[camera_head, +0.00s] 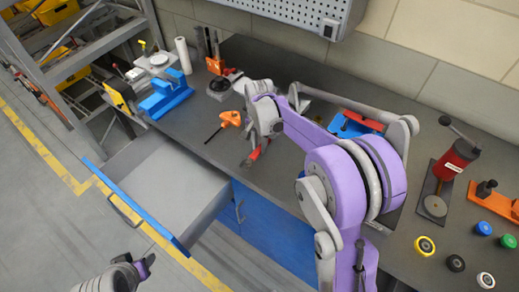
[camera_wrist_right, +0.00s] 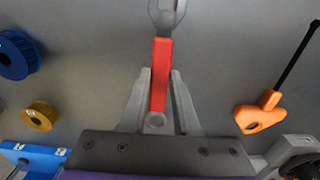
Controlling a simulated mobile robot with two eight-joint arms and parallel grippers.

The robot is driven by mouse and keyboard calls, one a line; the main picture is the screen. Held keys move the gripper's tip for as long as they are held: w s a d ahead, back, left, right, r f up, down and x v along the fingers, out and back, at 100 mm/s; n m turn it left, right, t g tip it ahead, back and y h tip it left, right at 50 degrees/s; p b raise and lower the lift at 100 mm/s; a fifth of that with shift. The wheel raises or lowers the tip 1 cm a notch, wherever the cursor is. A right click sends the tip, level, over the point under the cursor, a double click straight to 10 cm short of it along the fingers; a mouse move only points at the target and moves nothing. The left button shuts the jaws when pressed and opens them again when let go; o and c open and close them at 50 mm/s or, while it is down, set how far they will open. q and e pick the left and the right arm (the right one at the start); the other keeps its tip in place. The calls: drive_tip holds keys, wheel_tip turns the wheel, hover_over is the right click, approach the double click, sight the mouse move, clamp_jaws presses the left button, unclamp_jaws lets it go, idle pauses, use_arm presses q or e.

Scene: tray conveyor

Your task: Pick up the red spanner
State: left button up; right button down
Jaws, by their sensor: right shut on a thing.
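The red spanner (camera_wrist_right: 161,72) lies between the fingers of my right gripper (camera_wrist_right: 161,75) in the right wrist view. Its metal open jaw points away from the gripper and its ring end sits near the palm. In the head view the right gripper (camera_head: 254,150) is over the workbench near its front edge, with the spanner's red handle (camera_head: 260,149) partly hidden by the fingers. The gripper is shut on the spanner; whether it is clear of the bench is hard to tell. My left gripper (camera_head: 147,264) shows at the bottom left, over the floor; its fingers are unclear.
An orange-handled tool (camera_head: 231,118) with a black shaft lies left of the right gripper. A blue vice (camera_head: 167,95) stands farther left on the bench (camera_head: 190,123). An open drawer (camera_head: 170,195) juts out in front. A red press (camera_head: 452,162) and colored rollers (camera_head: 425,245) are at right.

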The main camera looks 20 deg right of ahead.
sight(259, 149)
drive_tip(key=shift+r, duration=0.1)
wheel_tip(259, 149, up, 10)
idle(0.5)
idle(0.8)
